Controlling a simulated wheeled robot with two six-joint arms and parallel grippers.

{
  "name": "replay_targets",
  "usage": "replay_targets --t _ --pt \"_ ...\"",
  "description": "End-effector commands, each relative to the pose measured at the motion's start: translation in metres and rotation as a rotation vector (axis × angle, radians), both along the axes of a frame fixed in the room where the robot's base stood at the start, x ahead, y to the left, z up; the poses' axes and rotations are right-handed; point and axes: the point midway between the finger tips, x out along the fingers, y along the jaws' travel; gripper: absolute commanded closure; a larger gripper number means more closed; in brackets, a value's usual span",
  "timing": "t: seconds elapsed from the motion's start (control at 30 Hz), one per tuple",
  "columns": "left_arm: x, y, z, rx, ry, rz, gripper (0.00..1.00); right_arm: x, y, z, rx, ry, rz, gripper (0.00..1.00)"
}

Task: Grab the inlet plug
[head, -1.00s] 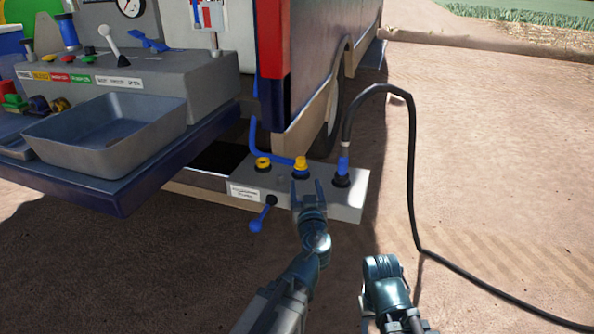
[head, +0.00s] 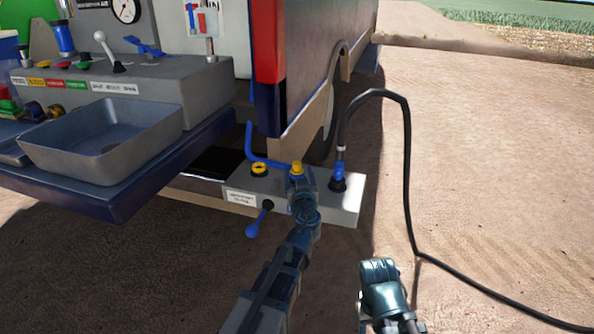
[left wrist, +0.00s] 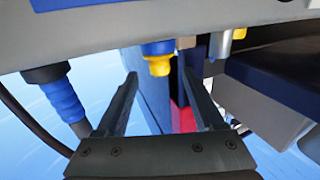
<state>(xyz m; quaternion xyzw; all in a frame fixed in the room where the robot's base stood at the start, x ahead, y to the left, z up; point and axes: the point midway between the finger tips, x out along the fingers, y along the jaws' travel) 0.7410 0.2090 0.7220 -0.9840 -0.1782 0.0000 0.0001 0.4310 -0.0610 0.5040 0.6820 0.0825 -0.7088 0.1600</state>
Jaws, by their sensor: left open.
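A yellow-topped plug (head: 297,167) with a blue collar sits in the middle of a low grey socket box (head: 349,207). It also shows in the left wrist view (left wrist: 158,62), near the fingertips and in the gap between them. My left gripper (head: 299,183) is open, right in front of this plug, and hides its lower part in the head view. In the left wrist view the left gripper's fingers (left wrist: 160,78) stand apart with nothing held. A blue plug (head: 338,172) on a black hose stands at the box's right end. Which plug is the inlet one is not readable.
A yellow ring socket (head: 260,169) and a blue lever (head: 258,222) are on the box's left part. A grey basin (head: 105,140) stands on a ledge at left. The black hose (head: 408,170) loops right to the ground. My right gripper (head: 379,272) is low centre-right, over open dirt.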

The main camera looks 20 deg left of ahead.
Motion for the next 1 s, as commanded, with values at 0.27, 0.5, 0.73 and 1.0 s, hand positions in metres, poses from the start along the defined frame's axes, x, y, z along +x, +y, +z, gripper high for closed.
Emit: replay_targets --t 0.27,0.5,0.73,1.0 --pt "0.037 0.013 0.001 0.0 0.0 0.002 0.3 0.0 0.0 0.001 0.0 0.0 0.0 0.5" --pt "0.046 0.017 0.001 0.0 0.001 -0.001 0.3 0.0 0.0 0.001 0.0 0.0 0.0 0.5" --pt "0.045 0.017 0.001 0.0 0.001 0.0 0.55 0.0 0.0 0.001 0.0 0.0 0.0 0.5" --pt "0.045 0.017 0.001 0.0 0.001 0.0 1.0 0.0 0.0 0.001 0.0 0.0 0.0 0.5"
